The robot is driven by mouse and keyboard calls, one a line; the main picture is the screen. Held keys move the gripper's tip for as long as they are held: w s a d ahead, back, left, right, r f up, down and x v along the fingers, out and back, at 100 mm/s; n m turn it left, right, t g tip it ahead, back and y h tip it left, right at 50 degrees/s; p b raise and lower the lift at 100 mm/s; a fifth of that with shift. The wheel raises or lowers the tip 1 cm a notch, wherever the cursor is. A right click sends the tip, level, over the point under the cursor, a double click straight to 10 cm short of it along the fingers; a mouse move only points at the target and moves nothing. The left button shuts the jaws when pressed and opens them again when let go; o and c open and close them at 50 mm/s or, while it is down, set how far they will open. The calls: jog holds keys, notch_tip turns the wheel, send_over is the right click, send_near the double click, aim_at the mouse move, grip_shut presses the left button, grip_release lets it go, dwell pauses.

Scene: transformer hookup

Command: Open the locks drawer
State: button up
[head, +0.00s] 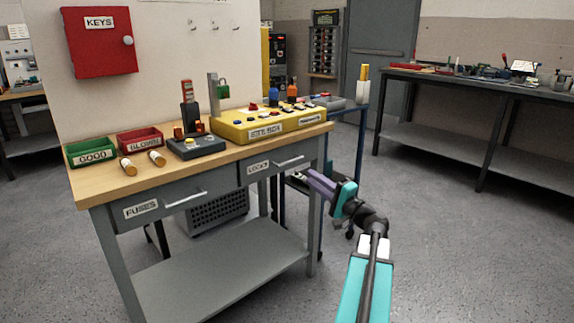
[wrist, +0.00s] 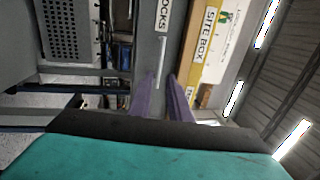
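The locks drawer (head: 275,165) is the grey right-hand drawer under the workbench top, with a LOCKS label and a pale bar handle (head: 290,161). It looks closed. My gripper (head: 308,179), with purple fingers, is in front of and to the right of this drawer, apart from the handle as far as I can tell. In the wrist view the drawer front (wrist: 148,50) and its handle (wrist: 160,62) show just ahead of my fingers (wrist: 167,82). The two fingers are spread with a gap between them, empty.
The fuses drawer (head: 165,203) is to the left, closed. On the bench top stand a yellow site box (head: 265,125), green (head: 92,151) and red (head: 140,141) bins and fuses. A lower shelf (head: 215,270) is underneath. A blue-framed cart (head: 358,140) stands behind right. The floor at right is clear.

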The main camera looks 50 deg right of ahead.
aim_at(291, 162)
jog(key=b+x, duration=0.2)
jog(key=x, duration=1)
jog(key=shift+w+r+b, duration=0.1)
jog(key=shift+w+b, duration=0.2)
jog(key=shift+w, duration=0.05)
jog(key=shift+c, duration=0.4)
grip_shut()
